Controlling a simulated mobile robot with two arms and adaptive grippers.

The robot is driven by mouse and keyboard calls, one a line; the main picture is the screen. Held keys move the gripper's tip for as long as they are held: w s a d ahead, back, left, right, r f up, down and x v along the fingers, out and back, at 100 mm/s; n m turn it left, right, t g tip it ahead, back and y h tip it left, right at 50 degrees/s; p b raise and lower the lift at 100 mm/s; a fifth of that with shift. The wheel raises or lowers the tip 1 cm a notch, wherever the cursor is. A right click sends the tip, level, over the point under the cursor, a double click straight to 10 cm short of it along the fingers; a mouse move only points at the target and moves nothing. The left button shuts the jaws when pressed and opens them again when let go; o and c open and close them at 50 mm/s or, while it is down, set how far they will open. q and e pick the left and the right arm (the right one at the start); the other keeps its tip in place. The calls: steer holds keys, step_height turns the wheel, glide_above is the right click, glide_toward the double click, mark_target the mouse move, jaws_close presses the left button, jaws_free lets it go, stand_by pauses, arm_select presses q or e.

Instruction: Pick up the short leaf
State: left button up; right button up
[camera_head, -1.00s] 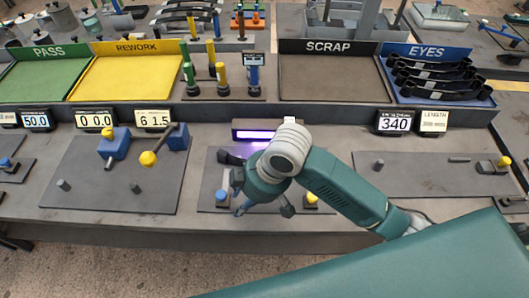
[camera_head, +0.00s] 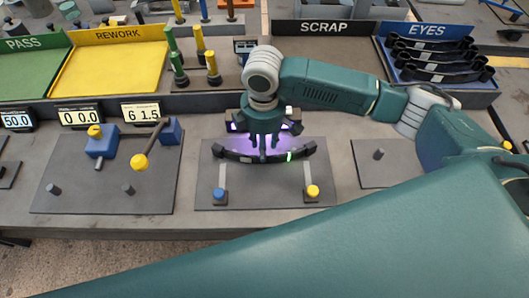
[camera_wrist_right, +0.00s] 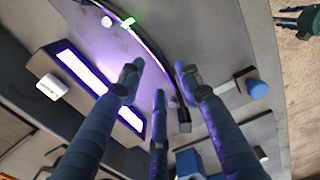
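A dark curved leaf (camera_head: 235,155) lies across the middle grey fixture plate (camera_head: 250,195), with a bright green mark near its right end. It also shows in the right wrist view (camera_wrist_right: 157,52) as a dark curved strip. My right gripper (camera_head: 264,155) points down over the leaf's middle. In the wrist view its fingers (camera_wrist_right: 160,85) are spread apart, with the leaf passing between them; I see no grip on it. Whether the fingertips touch the leaf cannot be told. My left gripper is not in view.
The plate has a blue knob (camera_head: 219,193) and a yellow knob (camera_head: 312,191) at its front. A lit purple bar sits behind. More dark leaves lie in the blue EYES bin (camera_head: 455,95). A blue-and-yellow fixture (camera_head: 102,145) stands to the left.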

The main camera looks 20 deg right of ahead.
step_height(320, 180, down, 4)
steer(key=shift+s+f+p, duration=0.1)
steer(key=shift+f+p, duration=0.05)
steer(key=shift+p, duration=0.85)
steer(key=shift+d+f, duration=0.1)
steer(key=shift+f, duration=0.45)
jaws_close()
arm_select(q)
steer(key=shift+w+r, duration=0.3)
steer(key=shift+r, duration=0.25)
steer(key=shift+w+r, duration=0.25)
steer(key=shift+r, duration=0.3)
arm_select(e)
steer(key=shift+r, duration=0.1)
